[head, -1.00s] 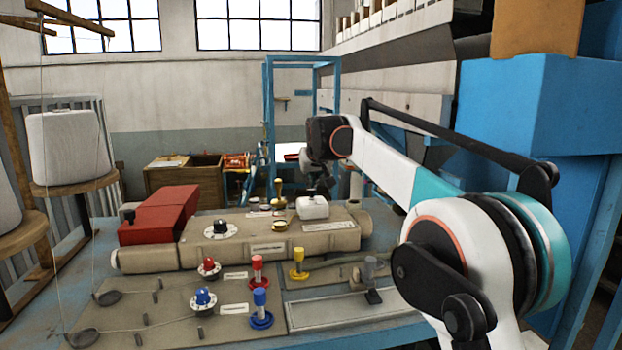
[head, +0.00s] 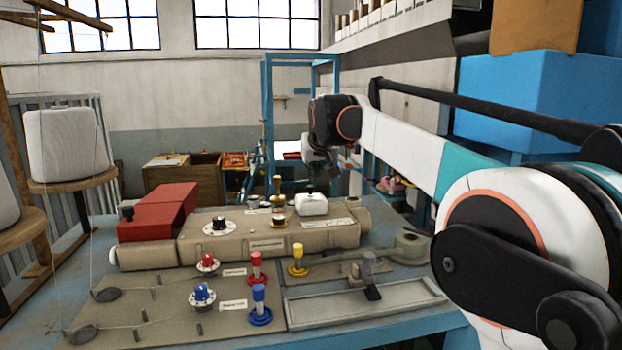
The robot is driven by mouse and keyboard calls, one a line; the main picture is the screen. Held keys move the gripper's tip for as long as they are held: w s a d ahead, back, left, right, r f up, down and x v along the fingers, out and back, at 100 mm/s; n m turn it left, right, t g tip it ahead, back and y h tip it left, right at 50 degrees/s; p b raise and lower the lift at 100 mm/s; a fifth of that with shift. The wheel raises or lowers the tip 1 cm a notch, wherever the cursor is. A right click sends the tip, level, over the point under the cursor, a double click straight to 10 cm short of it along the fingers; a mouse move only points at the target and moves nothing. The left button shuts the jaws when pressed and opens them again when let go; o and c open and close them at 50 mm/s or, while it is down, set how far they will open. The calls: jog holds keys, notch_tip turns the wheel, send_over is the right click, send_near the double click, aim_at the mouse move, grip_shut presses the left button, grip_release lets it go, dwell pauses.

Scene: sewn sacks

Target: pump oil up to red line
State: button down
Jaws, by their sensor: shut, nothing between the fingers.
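A long beige machine housing (head: 240,250) lies across the bench. On its top stands a small brass-coloured upright fitting with a knob (head: 277,186), above a small amber and pale part (head: 278,212). A white rounded box (head: 312,205) with a dark knob sits just right of it. The red line and oil level are too small to make out. My gripper (head: 324,172) hangs above and slightly right of the white box, apparently apart from the brass fitting. It is shut and empty; its fingertips are small and partly hidden by the wrist.
A red box (head: 158,212) is at the left. A shallow grey tray (head: 400,303) lies front right. My arm covers the right side.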

jog(key=v, duration=0.5)
dwell(0.8)
jog(key=shift+g, duration=0.3)
jog(key=r+p, duration=0.1)
jog(key=p, duration=0.1)
jog(key=w+r+p, duration=0.1)
jog(key=r+p, duration=0.1)
jog(key=p, duration=0.1)
jog(key=w+r+p, duration=0.1)
jog(key=r+p, duration=0.1)
jog(key=p, duration=0.1)
jog(key=shift+w+a, duration=0.25)
jog(key=shift+a, duration=0.1)
jog(key=shift+f, duration=0.15)
